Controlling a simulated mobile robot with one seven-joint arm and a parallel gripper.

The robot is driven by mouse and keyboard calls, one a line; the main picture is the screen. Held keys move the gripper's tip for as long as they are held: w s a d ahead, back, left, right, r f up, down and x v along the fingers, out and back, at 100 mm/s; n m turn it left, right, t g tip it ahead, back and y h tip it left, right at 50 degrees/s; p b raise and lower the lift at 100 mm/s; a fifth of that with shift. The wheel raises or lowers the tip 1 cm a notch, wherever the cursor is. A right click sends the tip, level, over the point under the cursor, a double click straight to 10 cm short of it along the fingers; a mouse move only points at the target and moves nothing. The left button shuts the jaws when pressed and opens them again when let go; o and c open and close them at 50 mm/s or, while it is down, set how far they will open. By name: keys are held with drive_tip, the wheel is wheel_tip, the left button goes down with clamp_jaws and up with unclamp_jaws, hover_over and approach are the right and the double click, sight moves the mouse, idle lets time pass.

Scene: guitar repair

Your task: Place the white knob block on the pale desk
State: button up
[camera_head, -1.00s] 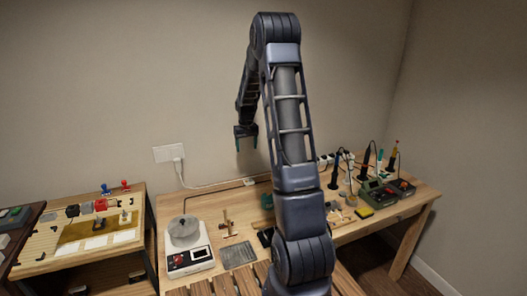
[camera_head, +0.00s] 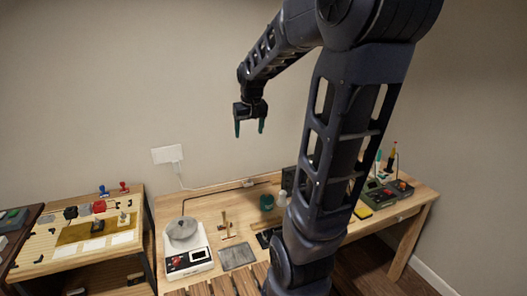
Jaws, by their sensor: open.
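My gripper (camera_head: 250,129) hangs in the air in front of the wall, above the back of the middle workbench. I cannot surely single out the white knob block. A small white block (camera_head: 3,243) sits on the dark table at the far left edge, too small to tell if it has a knob. A small white piece (camera_head: 283,198) also stands on the workbench, partly hidden by my arm. A pale wooden desk (camera_head: 37,257) stands at left, with a red block (camera_head: 99,207) and dark blocks on it.
The middle workbench (camera_head: 180,208) carries a scale with a grey pot (camera_head: 184,231), a grey plate (camera_head: 237,256) and a green cup (camera_head: 266,202). Tools and a dark green device (camera_head: 380,194) stand at its right. My arm hides part of the bench.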

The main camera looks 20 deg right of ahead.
drive_tip(key=s+a+t, duration=0.1)
drive_tip(key=s+a, duration=0.1)
drive_tip(key=s, duration=1.6)
drive_tip(key=shift+s+t, duration=0.2)
drive_tip(key=shift+t, duration=0.1)
